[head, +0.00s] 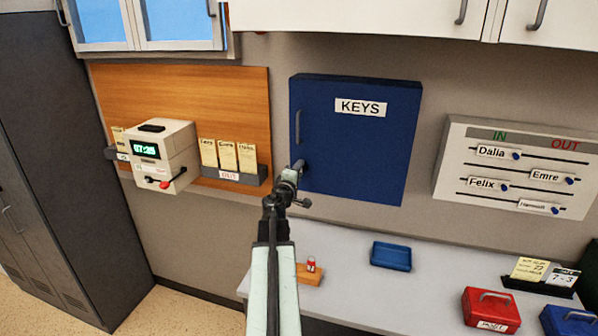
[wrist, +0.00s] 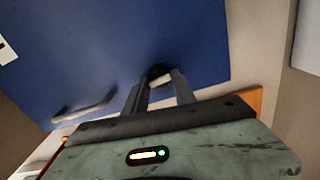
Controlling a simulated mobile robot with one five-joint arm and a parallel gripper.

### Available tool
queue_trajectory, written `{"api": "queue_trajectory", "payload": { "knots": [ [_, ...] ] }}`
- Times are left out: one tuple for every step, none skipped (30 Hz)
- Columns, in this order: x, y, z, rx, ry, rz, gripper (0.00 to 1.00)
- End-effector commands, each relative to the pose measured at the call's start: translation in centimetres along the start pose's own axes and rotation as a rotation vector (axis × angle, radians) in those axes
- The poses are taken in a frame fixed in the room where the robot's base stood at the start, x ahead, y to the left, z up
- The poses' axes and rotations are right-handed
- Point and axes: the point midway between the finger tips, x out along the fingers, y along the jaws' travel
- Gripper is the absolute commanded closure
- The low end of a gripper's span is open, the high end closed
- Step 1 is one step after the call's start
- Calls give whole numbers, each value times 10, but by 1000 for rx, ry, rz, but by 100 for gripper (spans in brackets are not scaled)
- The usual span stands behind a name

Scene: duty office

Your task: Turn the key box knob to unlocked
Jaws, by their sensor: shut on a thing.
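The blue key box (head: 360,140) hangs on the wall with a white KEYS label, and its door is shut. It fills much of the wrist view (wrist: 130,40). My gripper (head: 296,172) is at the lower left of the box front. In the wrist view the fingers of my gripper (wrist: 160,84) are on either side of the dark, round knob (wrist: 157,71) and shut on it. The fingers and wrist hide most of the knob, so I cannot tell which way it points.
The box's grey door handle (head: 298,126) is just above the knob. A time clock (head: 165,155) and card racks are to the left. An IN/OUT board (head: 520,165) is to the right. Below, the desk (head: 400,285) holds a blue tray (head: 391,256) and a red box (head: 491,310).

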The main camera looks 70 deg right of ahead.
Motion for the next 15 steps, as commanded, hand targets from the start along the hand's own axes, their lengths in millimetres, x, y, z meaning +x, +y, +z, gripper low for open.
{"api": "queue_trajectory", "payload": {
  "knots": [
    [0, 0, 1, 24, -2, 0, 100],
    [0, 0, 1, 40, -2, 0, 100],
    [0, 0, 1, 56, -2, 0, 100],
    [0, 0, 1, 69, -2, 0, 100],
    [0, 0, 1, 80, -2, 0, 100],
    [0, 0, 1, 93, -2, 0, 100],
    [0, 0, 1, 102, -2, 0, 100],
    [0, 0, 1, 109, -2, 0, 100],
    [0, 0, 1, 117, -2, 0, 100],
    [0, 0, 1, 123, -2, 0, 100],
    [0, 0, 1, 128, -2, 0, 100],
    [0, 0, 1, 133, -3, 0, 100],
    [0, 0, 1, 136, -3, 0, 100],
    [0, 0, 1, 138, -3, 0, 100],
    [0, 0, 1, 140, -3, 0, 100]
  ]
}}
